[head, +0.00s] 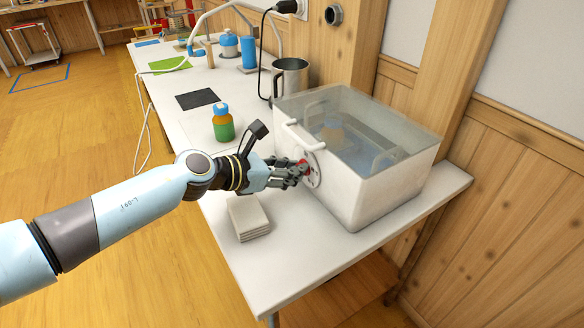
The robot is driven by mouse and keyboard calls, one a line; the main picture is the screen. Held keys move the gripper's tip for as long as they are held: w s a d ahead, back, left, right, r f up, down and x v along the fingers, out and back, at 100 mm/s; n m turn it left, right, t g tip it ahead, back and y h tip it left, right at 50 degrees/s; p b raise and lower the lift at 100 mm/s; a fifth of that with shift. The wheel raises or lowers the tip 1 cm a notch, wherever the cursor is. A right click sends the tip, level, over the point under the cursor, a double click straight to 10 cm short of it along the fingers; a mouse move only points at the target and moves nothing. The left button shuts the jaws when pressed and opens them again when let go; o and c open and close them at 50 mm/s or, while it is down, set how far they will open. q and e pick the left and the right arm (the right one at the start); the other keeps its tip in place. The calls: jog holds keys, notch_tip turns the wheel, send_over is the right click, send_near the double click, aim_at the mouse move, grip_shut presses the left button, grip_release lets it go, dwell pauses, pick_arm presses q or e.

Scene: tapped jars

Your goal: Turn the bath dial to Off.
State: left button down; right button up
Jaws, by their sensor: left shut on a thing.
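The bath (365,194) is a white box with a clear lid and water inside, standing at the near right end of the white table. Its dial (314,172) is a pale round plate with a red knob on the bath's left face. My left gripper (303,172) is shut on the red knob. The fingers hide much of the knob, and I cannot read its setting. My right gripper is not in view.
A jar with orange and green layers and a blue cap (223,122) stands behind my left arm. A folded cloth stack (248,217) lies in front of the gripper. A metal jug (290,79) stands behind the bath. A dark mat (197,99) lies farther back.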

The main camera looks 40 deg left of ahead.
pick_arm(q)
jog(key=shift+n, duration=0.3)
dwell(0.4)
jog(key=c, duration=1.4)
grip_release()
jog(key=shift+o, duration=0.2)
jog(key=shift+h, duration=0.4)
jog(key=v, duration=1.2)
jog(key=shift+w+r, duration=0.1)
jog(key=shift+r, duration=0.1)
